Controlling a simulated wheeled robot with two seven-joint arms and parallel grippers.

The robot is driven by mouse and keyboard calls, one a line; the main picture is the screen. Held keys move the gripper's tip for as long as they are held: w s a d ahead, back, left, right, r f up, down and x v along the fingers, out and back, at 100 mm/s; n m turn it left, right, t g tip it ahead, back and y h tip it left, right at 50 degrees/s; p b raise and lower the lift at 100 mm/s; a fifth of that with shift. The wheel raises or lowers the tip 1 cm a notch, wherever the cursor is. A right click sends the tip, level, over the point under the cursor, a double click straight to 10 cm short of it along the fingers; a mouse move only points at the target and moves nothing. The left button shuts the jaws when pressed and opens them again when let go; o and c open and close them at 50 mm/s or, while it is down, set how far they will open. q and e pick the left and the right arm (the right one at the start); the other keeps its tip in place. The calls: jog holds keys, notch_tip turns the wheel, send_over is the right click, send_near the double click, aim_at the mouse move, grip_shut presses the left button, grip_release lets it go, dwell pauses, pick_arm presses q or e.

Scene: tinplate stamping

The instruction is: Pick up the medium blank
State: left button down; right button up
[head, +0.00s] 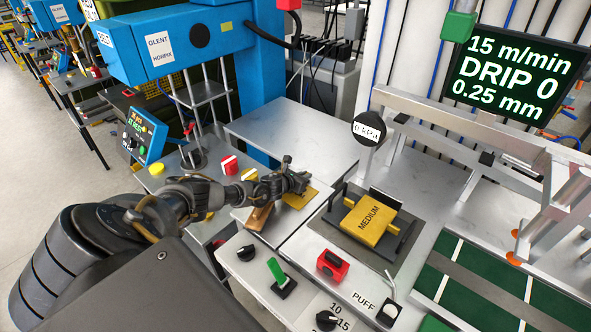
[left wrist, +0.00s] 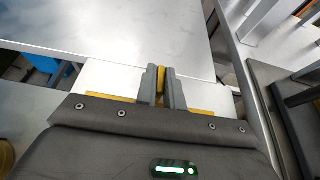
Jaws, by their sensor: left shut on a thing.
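My left gripper (head: 299,182) reaches in from the left over the bench, its fingers low above a flat gold-yellow piece (head: 304,197). In the left wrist view my left gripper (left wrist: 162,80) is shut, with a narrow yellow blank (left wrist: 161,74) between its two grey fingers. More yellow (left wrist: 112,97) shows at both sides below the fingers; I cannot tell whether it belongs to the same piece. No size mark shows on the held blank. A yellow block marked MEDIUM (head: 370,224) sits in a dark fixture to the right. My right gripper is not in view.
A brown-gold piece (head: 260,217) lies left of the gripper. A red block (head: 333,265), a green lever (head: 276,270) and a puff nozzle (head: 389,312) stand in front. A blue press (head: 185,42) rises behind. The metal plate (head: 290,135) behind the gripper is clear.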

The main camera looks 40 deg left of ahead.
pick_arm(q)
jog(key=shift+r, duration=0.55)
jog(key=r, duration=0.2)
jog(key=shift+s+a+r, duration=0.15)
jog(key=shift+a+r, duration=0.05)
jog(key=shift+r, duration=0.1)
jog(key=s+a+r+b, duration=0.5)
jog(key=s+r, duration=0.4)
jog(key=s, duration=0.3)
jog(key=shift+a+r, duration=0.15)
jog(key=shift+a, duration=0.2)
